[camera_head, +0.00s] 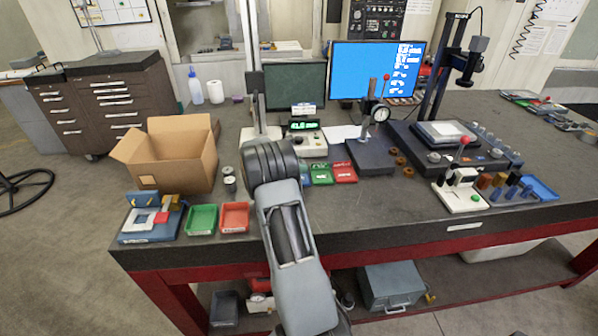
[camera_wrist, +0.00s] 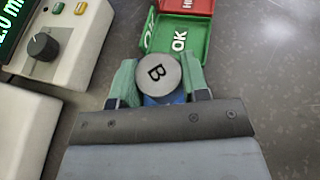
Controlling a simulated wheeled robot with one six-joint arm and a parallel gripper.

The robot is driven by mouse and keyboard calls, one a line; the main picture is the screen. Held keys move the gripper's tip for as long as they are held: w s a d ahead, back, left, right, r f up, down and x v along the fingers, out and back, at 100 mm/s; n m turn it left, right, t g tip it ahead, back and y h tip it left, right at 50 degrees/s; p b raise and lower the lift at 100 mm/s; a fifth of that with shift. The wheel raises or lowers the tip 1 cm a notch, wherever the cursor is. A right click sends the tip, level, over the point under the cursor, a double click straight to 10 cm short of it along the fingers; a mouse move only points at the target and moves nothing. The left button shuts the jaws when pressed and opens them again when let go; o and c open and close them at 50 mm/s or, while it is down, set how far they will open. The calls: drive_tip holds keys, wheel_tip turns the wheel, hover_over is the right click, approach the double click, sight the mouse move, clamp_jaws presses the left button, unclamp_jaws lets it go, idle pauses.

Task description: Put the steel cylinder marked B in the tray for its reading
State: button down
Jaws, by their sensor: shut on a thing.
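The steel cylinder marked B (camera_wrist: 157,72) is in my gripper (camera_wrist: 160,88) in the wrist view. The green fingers are shut on its two sides, and its round top with the black letter B faces the camera. Just beyond it is a green tray marked OK (camera_wrist: 190,40), with a red tray (camera_wrist: 187,6) behind. In the head view this green tray (camera_head: 321,174) and red tray (camera_head: 344,172) lie right of my arm, which hides my gripper and the cylinder. The gauge box (camera_head: 305,140) has a green display (camera_wrist: 14,22), cut off in the wrist view.
A second green tray (camera_head: 202,220) and red tray (camera_head: 235,217) lie at the front left, near a blue fixture (camera_head: 152,220). A cardboard box (camera_head: 170,155) and small cylinders (camera_head: 229,180) stand behind them. A dial gauge stand (camera_head: 371,150) is to the right. The front middle table is clear.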

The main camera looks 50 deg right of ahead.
drive_tip(key=shift+w+d+f, duration=0.1)
drive_tip(key=shift+d+f, duration=0.05)
drive_tip(key=shift+f, duration=1.5)
drive_tip(key=shift+f, duration=0.2)
drive_tip(key=c, duration=0.9)
unclamp_jaws()
drive_tip(key=shift+r, duration=0.1)
